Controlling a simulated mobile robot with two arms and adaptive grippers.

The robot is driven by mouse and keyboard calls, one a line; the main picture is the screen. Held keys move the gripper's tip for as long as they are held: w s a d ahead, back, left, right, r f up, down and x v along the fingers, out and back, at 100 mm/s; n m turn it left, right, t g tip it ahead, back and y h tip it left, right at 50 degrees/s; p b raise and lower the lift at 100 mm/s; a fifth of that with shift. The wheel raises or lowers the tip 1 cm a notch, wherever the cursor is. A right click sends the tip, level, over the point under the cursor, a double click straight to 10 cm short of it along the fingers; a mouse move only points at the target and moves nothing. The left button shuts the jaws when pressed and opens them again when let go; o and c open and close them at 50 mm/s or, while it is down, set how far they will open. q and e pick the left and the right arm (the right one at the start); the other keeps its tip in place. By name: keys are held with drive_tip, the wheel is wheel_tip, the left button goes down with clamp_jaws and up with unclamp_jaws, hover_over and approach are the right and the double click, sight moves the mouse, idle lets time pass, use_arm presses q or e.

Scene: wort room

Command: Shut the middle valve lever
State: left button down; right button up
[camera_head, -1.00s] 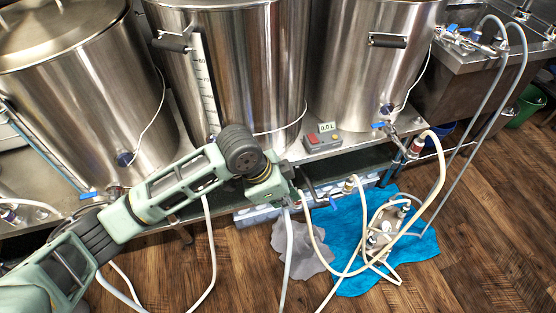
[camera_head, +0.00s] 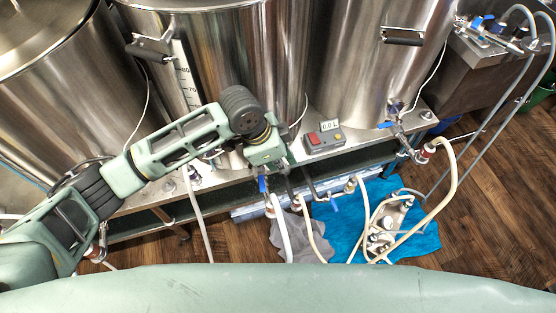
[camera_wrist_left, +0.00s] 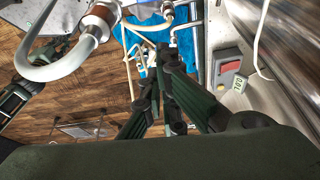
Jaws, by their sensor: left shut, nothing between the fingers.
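The middle kettle (camera_head: 240,60) is a tall steel vessel with a level scale on its front. A blue valve lever (camera_head: 263,184) shows low in front of it, above a red-ringed fitting with a pale hose (camera_head: 282,235). My left gripper (camera_head: 292,190) points down just right of this lever, with its fingers shut and empty. A small gap seems to lie between them; contact cannot be told. In the left wrist view the dark fingers (camera_wrist_left: 170,95) are together, and the blue lever cannot be made out.
The right kettle has its own blue lever (camera_head: 387,125). A control box (camera_head: 325,140) with a red switch stands on the stand's edge. A pump (camera_head: 388,218) with hoses lies on a blue cloth (camera_head: 340,235), beside a grey cloth (camera_head: 300,240). Wooden floor is open at right.

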sight(261, 177)
use_arm(q)
wheel_tip(261, 177, down, 8)
drive_tip(key=a, duration=0.1)
drive_tip(key=shift+s+a+r+p, duration=0.15)
drive_tip(key=shift+s+r+p, duration=0.05)
drive_tip(key=shift+p, duration=0.25)
use_arm(e)
drive_tip(key=shift+r, duration=0.4)
use_arm(q)
drive_tip(key=shift+a, duration=0.15)
use_arm(e)
drive_tip(key=shift+s+r, duration=0.1)
drive_tip(key=shift+r, duration=0.05)
